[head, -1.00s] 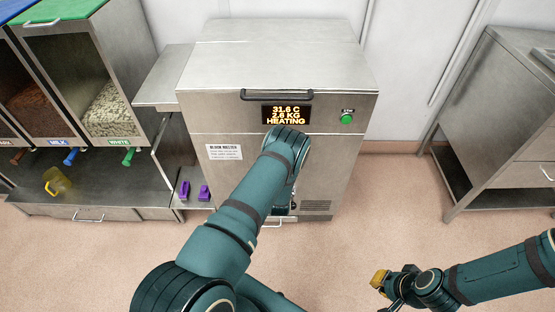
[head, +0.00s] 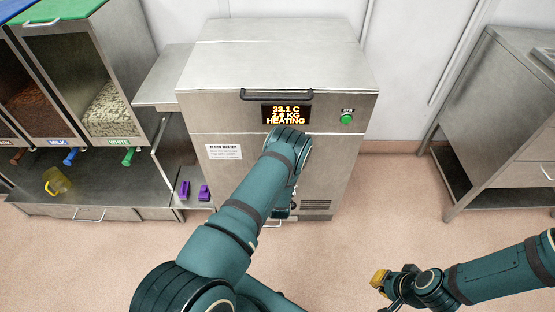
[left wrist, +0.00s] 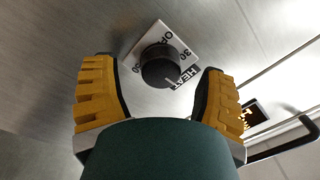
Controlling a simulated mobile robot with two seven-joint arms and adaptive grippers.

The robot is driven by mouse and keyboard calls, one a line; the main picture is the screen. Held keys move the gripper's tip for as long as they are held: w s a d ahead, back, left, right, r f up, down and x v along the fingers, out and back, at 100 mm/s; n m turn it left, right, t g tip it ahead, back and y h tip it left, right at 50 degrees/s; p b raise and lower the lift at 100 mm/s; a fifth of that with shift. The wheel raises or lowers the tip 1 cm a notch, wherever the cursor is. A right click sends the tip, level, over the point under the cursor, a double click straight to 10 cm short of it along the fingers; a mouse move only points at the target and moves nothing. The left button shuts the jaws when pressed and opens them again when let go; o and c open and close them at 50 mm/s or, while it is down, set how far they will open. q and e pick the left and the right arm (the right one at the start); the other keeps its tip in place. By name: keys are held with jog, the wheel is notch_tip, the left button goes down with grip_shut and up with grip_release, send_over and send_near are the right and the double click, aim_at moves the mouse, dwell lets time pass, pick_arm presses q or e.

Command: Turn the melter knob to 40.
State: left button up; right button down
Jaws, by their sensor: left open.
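The melter (head: 285,60) is a steel cabinet; its display (head: 287,114) reads 33.1 C, 2.6 KG, HEATING. In the left wrist view, the black melter knob (left wrist: 158,66) sits on a white dial plate (left wrist: 176,40) marked OFF and 30, with another number partly covered. A white mark on the knob points toward the HEAT label. My left gripper (left wrist: 158,72) is open, its yellow fingers on either side of the knob; contact is not visible. In the head view my left arm hides the knob and gripper. My right gripper (head: 381,281) is low at the right, its opening unclear.
Chocolate bins (head: 110,105), a yellow jug (head: 57,182) and purple items (head: 195,190) are left.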

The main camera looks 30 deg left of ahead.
pick_arm(q)
jog(key=v, duration=1)
jog(key=shift+s+d, duration=0.2)
jog(key=shift+s, duration=0.15)
jog(key=s+d+n+g+h, duration=0.2)
jog(key=d+n+g+h, duration=0.15)
jog(key=d+h, duration=0.2)
jog(key=s+d+n+g+h, duration=0.3)
jog(key=d+g+h, duration=0.1)
jog(key=d+g, duration=0.15)
jog(key=s+d+r+g+h, duration=0.4)
jog(key=s+d+r, duration=0.3)
jog(key=s+d, duration=0.2)
jog(key=shift+s+d+g+h, duration=0.35)
jog(key=shift+s+d+g, duration=0.05)
jog(key=shift+s, duration=0.55)
